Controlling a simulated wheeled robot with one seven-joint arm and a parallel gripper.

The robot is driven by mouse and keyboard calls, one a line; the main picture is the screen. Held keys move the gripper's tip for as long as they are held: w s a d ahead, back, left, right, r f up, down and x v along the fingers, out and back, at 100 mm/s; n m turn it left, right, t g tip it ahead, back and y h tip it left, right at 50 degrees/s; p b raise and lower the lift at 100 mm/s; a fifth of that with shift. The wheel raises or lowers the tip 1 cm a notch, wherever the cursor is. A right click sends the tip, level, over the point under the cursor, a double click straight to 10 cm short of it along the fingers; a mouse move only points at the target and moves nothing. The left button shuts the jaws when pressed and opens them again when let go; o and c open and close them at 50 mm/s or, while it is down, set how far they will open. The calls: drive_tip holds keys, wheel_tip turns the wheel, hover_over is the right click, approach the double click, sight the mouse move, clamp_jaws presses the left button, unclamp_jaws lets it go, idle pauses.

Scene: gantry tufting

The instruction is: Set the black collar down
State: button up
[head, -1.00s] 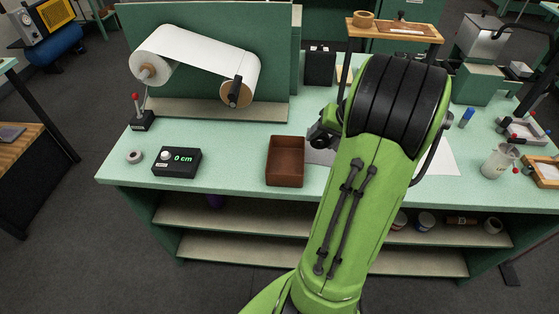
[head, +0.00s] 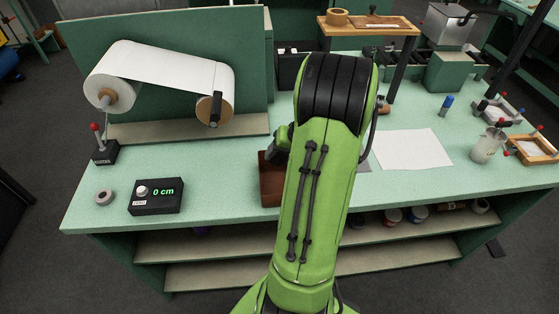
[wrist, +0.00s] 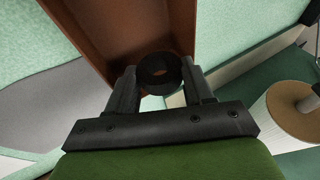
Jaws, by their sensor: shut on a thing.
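The black collar (wrist: 160,58) is a dark ring between the two fingertips of my gripper (wrist: 160,75) in the wrist view. My gripper is shut on it. Behind the collar in the wrist view is an open brown tray (wrist: 88,28), and the collar overlaps its near end. I cannot tell how high the collar is above the tray. In the head view, the brown tray (head: 269,190) shows only in part at the left of my arm.
A black readout box (head: 156,196) showing 0 cm and a grey ring (head: 104,198) stand on the bench at left. A paper roll stand (head: 165,75) is behind. A white sheet (head: 412,149) lies right of my arm. Bare bench top lies between readout and tray.

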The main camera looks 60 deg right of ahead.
drive_tip(key=shift+f, duration=0.5)
drive_tip(key=shift+s+r, duration=0.1)
drive_tip(key=shift+s, duration=0.05)
drive_tip(key=shift+f+b, duration=0.5)
drive_tip(key=shift+f, duration=0.1)
drive_tip(key=o, duration=0.8)
drive_tip(key=shift+c, duration=0.2)
